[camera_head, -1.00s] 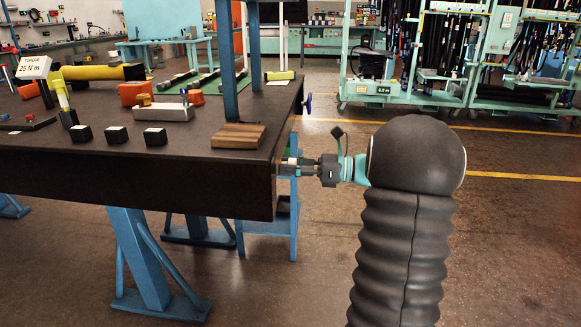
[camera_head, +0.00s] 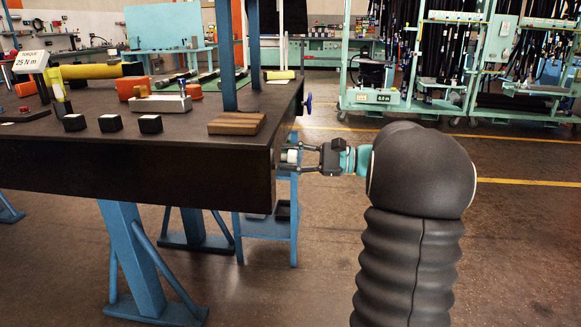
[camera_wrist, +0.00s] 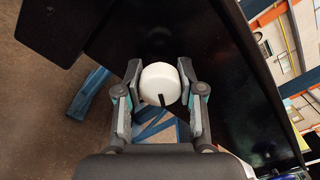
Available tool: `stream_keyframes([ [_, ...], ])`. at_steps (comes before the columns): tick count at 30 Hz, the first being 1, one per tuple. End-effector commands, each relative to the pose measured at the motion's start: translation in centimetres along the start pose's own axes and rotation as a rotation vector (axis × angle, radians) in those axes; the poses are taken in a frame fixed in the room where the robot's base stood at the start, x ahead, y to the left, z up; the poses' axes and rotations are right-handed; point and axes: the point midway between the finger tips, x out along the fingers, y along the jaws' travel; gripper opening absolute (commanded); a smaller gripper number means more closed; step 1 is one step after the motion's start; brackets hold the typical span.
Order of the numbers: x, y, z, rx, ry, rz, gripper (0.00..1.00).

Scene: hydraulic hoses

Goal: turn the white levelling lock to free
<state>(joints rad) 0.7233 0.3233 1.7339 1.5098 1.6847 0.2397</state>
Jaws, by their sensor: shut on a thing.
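The white levelling lock (camera_wrist: 160,83) is a round white knob with a dark mark on its lower edge in the wrist view. It sits on the dark end face of the workbench. In the head view the white lock (camera_head: 292,156) shows small at the bench's right end. My gripper (camera_wrist: 160,97) has one finger on each side of the knob, and its pads close on the knob's sides. In the head view my gripper (camera_head: 303,157) reaches the bench end from the right. The knob's far side is hidden, and no free or locked label is readable.
The dark workbench (camera_head: 150,190) stands on blue legs. A blue handwheel (camera_head: 307,104) is farther back along its right edge. A wooden block (camera_head: 237,123) and several small black blocks lie on top. Floor to the right is clear up to the hose racks.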

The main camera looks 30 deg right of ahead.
Motion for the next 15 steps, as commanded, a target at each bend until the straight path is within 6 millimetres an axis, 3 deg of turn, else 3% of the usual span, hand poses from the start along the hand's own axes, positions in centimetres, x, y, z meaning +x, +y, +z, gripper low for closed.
stream_keyframes([
  [15, 0.03, 0.28, -0.27, -0.430, 0.000, 0.000, 0.03],
])
